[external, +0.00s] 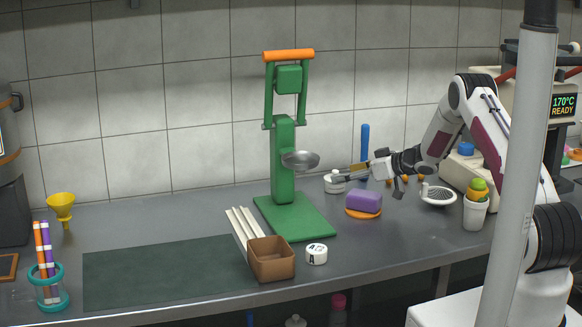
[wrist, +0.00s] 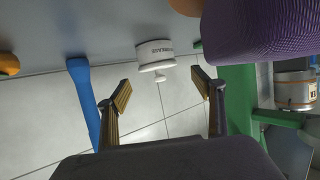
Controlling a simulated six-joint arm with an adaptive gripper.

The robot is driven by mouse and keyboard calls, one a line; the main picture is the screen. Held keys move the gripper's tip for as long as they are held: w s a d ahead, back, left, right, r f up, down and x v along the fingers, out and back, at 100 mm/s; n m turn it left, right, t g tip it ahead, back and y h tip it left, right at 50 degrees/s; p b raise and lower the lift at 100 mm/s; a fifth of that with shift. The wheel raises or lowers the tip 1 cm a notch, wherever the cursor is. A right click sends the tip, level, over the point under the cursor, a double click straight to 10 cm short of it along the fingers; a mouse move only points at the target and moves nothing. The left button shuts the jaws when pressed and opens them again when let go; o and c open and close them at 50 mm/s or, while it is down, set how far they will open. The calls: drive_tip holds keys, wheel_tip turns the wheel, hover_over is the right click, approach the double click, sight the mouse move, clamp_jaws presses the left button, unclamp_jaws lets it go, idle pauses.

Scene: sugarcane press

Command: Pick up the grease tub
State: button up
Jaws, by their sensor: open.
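The grease tub is a small white round tub with dark lettering. In the wrist view the tub (wrist: 155,54) lies ahead of my gripper (wrist: 164,89), in line with the gap between the fingers. The two fingers are spread wide with nothing between them. The tub looks apart from both fingertips.
A purple block (external: 363,201) is close in front of my gripper, and it fills the upper right of the wrist view (wrist: 262,30). A blue upright tool (external: 365,145) stands behind. The green press (external: 283,160) is to the left. Another white tub (external: 316,254) stands near the brown box (external: 271,262).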

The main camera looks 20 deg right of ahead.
drive_tip(key=shift+x, duration=2.5)
drive_tip(key=shift+c, duration=0.2)
clamp_jaws()
